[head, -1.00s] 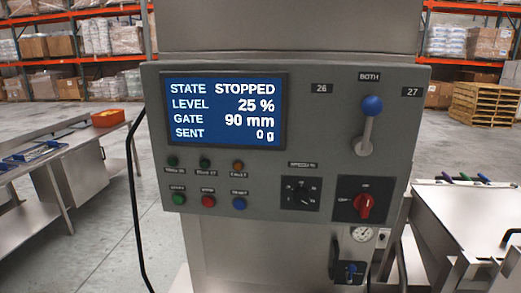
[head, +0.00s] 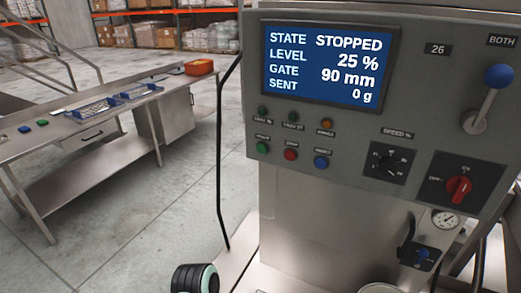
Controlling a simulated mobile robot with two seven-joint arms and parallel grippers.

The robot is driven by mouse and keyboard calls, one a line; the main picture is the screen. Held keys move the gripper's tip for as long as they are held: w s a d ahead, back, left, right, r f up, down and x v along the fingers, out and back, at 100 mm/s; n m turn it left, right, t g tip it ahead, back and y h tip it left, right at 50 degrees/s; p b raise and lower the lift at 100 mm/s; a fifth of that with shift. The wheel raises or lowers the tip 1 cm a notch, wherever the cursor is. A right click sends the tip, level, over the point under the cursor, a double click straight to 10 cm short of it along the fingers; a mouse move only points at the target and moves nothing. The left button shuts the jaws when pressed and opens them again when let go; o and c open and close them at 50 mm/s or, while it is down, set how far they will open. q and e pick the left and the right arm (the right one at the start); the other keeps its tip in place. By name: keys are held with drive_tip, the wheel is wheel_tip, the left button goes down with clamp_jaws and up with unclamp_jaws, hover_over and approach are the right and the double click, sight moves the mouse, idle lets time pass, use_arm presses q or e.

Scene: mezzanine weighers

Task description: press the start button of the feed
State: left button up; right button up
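The feed's grey control panel (head: 400,130) fills the right half of the head view. Its blue screen (head: 325,65) reads STATE STOPPED, LEVEL 25 %, GATE 90 mm, SENT 0 g. Below the screen, the lower row holds a green button (head: 262,148), a red button (head: 291,154) and a blue button (head: 321,162). Their small labels are blurred; the green one is leftmost, where its label looks like START. Nothing touches the buttons. Neither of my grippers is in view.
Above the buttons are small lamps (head: 293,117). To the right are a black speed knob (head: 389,166), a red rotary switch (head: 458,188) and a blue-knobbed lever (head: 498,77). A steel bench (head: 95,175) stands at left; floor between is clear.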

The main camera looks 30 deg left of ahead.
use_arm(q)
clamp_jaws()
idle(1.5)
